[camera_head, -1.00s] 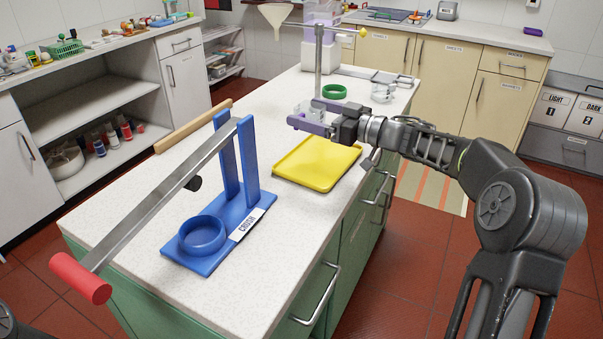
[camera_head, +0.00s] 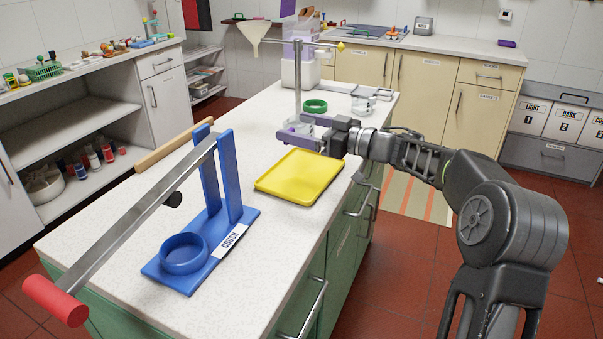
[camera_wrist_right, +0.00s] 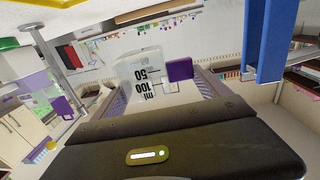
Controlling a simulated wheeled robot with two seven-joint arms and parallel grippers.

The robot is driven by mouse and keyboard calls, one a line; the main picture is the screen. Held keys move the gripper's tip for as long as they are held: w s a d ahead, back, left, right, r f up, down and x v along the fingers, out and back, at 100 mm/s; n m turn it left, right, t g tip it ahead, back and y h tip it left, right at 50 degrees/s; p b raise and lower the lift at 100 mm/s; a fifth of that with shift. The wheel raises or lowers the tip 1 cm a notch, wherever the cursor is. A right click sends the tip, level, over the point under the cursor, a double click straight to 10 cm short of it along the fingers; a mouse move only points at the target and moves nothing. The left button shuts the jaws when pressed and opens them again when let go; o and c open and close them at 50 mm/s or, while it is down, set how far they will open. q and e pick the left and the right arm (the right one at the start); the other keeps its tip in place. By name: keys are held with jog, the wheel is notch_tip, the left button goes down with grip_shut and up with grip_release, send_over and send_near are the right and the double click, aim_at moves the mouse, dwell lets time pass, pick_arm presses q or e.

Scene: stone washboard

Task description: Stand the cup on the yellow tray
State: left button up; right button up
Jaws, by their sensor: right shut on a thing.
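The yellow tray (camera_head: 300,178) lies flat and empty on the white island counter. My right gripper (camera_head: 302,131), with purple fingers, is beyond the tray's far edge and above the counter. It is shut on a clear cup (camera_wrist_right: 145,75), which fills the space between the fingers in the right wrist view and shows dark "50" and "100 ml" marks. In the head view the cup is faint and largely hidden by the fingers. A corner of the tray also shows in the right wrist view (camera_wrist_right: 8,44). My left gripper is out of view.
A blue press (camera_head: 185,255) with a long red-handled lever stands left of the tray. A metal stand (camera_head: 298,85), a green ring (camera_head: 314,106) and a clear container (camera_head: 362,104) are at the far end.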

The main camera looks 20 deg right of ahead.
jog(key=shift+f+b, duration=0.35)
jog(key=shift+f, duration=2.05)
jog(key=shift+f+b, duration=0.4)
jog(key=shift+f, duration=2.1)
jog(key=shift+f, duration=0.15)
jog(key=o, duration=1.3)
jog(key=shift+s+d, duration=0.1)
jog(key=shift+d, duration=0.05)
jog(key=v, duration=1.1)
jog(key=shift+s+d, duration=0.2)
jog(key=shift+s, duration=0.1)
